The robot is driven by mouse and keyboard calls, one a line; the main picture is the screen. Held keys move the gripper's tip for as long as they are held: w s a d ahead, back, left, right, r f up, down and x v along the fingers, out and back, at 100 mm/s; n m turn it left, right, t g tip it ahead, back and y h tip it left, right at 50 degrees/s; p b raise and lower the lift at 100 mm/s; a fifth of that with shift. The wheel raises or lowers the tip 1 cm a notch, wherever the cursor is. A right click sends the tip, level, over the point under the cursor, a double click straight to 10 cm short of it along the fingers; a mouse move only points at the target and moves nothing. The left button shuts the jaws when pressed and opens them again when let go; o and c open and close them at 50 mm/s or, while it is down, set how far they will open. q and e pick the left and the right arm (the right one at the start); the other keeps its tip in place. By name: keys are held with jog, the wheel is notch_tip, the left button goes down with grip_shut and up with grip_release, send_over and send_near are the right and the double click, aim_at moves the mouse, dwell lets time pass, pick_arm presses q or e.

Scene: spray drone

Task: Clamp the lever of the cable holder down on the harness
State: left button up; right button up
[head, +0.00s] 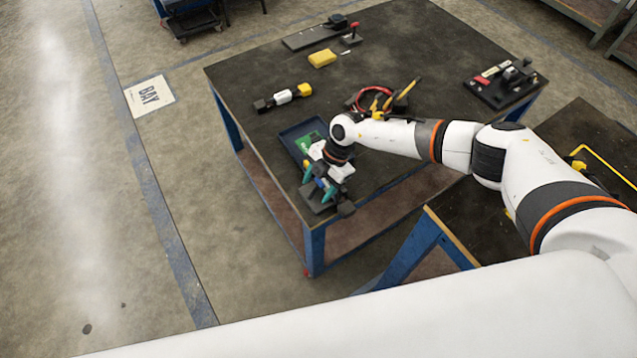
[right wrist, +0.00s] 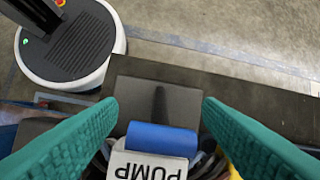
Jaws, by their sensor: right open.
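My right gripper (head: 318,182) is over the front corner of the table, its teal fingers apart. In the right wrist view the open gripper (right wrist: 160,103) has one finger on each side of a blue cylinder (right wrist: 160,139) and a white block (right wrist: 150,166) marked PUMP. No grip on either shows. A dark grey plate (right wrist: 140,92) lies beyond them, probably the base of the cable holder (head: 317,204). Grey cables (right wrist: 208,160), perhaps the harness, show beside the white block. The lever cannot be made out clearly. My left gripper is out of view.
A blue tray (head: 290,134) with a green board (head: 306,141) lies behind the gripper.

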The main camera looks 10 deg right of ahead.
jog(key=shift+c, duration=0.2)
jog(key=c, duration=0.9)
jog(key=shift+d+f+y+b, duration=0.2)
jog(key=shift+f+y+b, duration=0.15)
jog(key=shift+b, duration=0.25)
jog(key=shift+w+r+y+b, duration=0.1)
jog(key=shift+y+b, duration=0.2)
jog(key=shift+y, duration=0.05)
jog(key=shift+r+g, duration=0.1)
jog(key=shift+g, duration=0.2)
jog(key=o, duration=0.9)
jog(key=shift+o, duration=0.2)
jog(key=shift+d, duration=0.1)
